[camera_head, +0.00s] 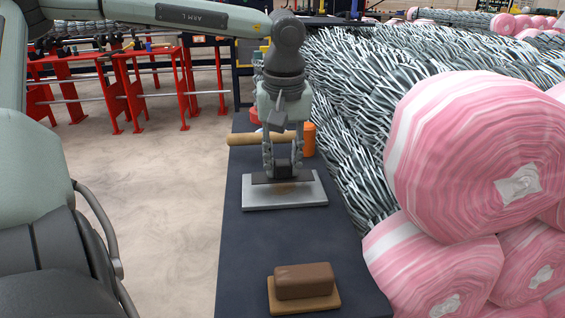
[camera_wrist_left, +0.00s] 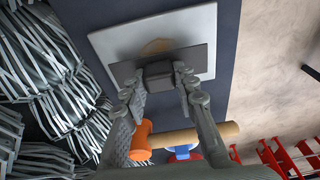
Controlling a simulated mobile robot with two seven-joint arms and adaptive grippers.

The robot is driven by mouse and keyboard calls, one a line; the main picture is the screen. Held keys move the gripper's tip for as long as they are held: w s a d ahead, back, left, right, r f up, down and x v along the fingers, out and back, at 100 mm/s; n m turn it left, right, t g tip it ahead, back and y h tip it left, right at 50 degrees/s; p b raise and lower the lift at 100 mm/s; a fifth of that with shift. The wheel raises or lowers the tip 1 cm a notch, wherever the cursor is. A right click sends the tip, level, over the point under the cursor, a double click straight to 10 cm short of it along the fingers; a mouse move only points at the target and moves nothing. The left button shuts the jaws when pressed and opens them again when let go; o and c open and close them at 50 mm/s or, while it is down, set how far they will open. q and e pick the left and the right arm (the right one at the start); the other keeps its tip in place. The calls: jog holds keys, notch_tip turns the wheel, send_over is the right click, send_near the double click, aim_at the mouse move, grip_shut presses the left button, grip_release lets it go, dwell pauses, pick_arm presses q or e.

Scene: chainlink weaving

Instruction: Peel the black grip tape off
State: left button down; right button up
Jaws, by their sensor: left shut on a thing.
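A flat grey plate (camera_head: 257,201) lies on the dark bench. A black strip (camera_head: 262,178) lies across its far part; it also shows in the wrist view (camera_wrist_left: 201,60). A dark block (camera_wrist_left: 158,76) stands at the strip's edge. A brown patch (camera_wrist_left: 155,47) marks the plate beside the strip. My left gripper (camera_head: 283,170) points down over the strip, with its fingers shut on the dark block. I cannot tell whether any part of the strip is lifted. My right gripper is not in view.
A brown block (camera_head: 303,279) on a tan base lies at the bench's near end. Pink rolls (camera_head: 450,150) and wire bundles crowd the right. The bench (camera_head: 283,238) between plate and brown block is clear.

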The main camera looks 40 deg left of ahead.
pick_arm(q)
jog(key=shift+r+p, duration=1.9)
jog(key=shift+r, duration=1)
jog(key=shift+f, duration=0.1)
